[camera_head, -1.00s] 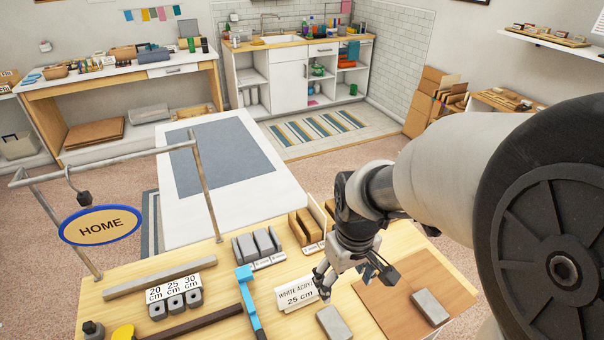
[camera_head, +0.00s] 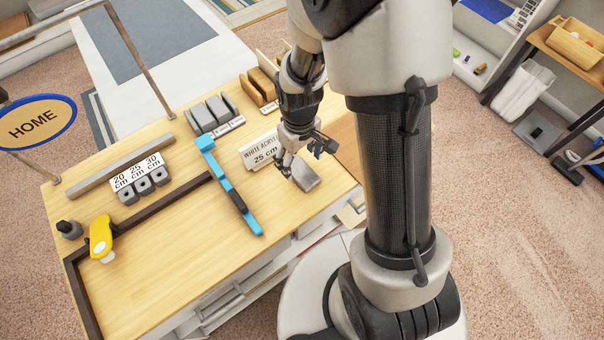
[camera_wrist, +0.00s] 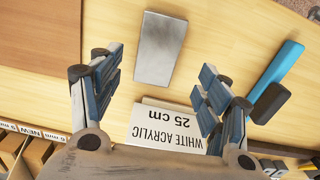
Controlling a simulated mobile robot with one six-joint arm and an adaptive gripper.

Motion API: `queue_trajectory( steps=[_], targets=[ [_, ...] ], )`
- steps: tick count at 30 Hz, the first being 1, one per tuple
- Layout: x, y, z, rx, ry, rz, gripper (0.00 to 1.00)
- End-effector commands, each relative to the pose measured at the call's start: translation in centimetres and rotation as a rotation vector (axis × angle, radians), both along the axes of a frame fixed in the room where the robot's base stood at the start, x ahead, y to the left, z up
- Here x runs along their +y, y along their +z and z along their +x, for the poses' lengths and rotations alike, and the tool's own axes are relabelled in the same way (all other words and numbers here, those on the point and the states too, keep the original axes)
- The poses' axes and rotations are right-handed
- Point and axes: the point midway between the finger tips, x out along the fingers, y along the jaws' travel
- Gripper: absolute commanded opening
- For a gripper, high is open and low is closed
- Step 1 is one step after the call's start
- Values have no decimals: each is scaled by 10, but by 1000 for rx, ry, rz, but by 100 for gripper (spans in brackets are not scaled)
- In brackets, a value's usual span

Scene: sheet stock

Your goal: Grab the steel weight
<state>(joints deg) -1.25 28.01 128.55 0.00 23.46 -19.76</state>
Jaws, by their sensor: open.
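The steel weight appears to be the plain grey rectangular block (camera_head: 304,174) lying flat on the wooden bench top, just in front of the "WHITE ACRYLIC 25 cm" sign (camera_head: 262,151). The block (camera_wrist: 158,48) shows whole in the wrist view, beyond the sign and between the lines of the two fingers. My gripper (camera_head: 303,160) is above the bench beside the sign, close to the block. In the wrist view my gripper (camera_wrist: 160,68) is spread open and empty. Its height over the block is hard to judge.
A blue bar tool (camera_head: 222,178) with a dark slider lies left of the sign. Grey blocks in a rack (camera_head: 211,113) and brown pieces (camera_head: 262,84) stand behind. A brown sheet (camera_wrist: 40,35) lies beside the block. A yellow tool (camera_head: 101,237) lies at the left.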

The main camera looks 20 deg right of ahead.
Motion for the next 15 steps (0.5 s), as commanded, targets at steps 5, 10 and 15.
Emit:
queue_trajectory(
  steps=[5, 10, 15],
  targets=[
    [-1, -10, -1, 1, 0, 0, 70],
    [-6, -35, -4, 3, -1, 0, 70],
    [-6, -55, -4, 2, 0, 0, 70]
  ],
)
